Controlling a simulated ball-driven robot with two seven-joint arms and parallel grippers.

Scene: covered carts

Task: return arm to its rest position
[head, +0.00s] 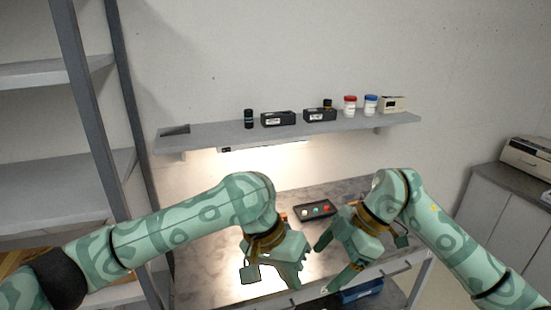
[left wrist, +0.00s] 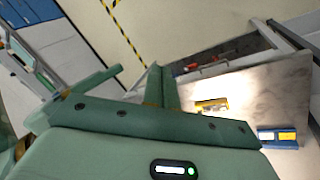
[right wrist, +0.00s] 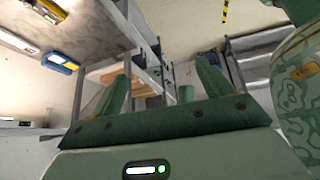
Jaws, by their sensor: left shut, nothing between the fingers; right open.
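My left arm (head: 165,232) comes in from the left, with the forearm bent down over the worktable. My left gripper (head: 297,284) points down in front of the table, shut and empty; its fingers also show in the left wrist view (left wrist: 140,85). My right arm (head: 445,240) comes in from the right. My right gripper (head: 324,264) is open and empty, its fingers spread close beside the left gripper. The right wrist view shows its two fingers (right wrist: 162,90) apart with nothing between them.
The worktable (head: 205,265) lies under both arms. A dark tray (head: 315,210) with small coloured pieces sits on it. A wall shelf (head: 220,137) above holds black boxes, small bottles and lidded jars. A grey rack (head: 60,190) stands left; a cabinet (head: 495,210) stands right.

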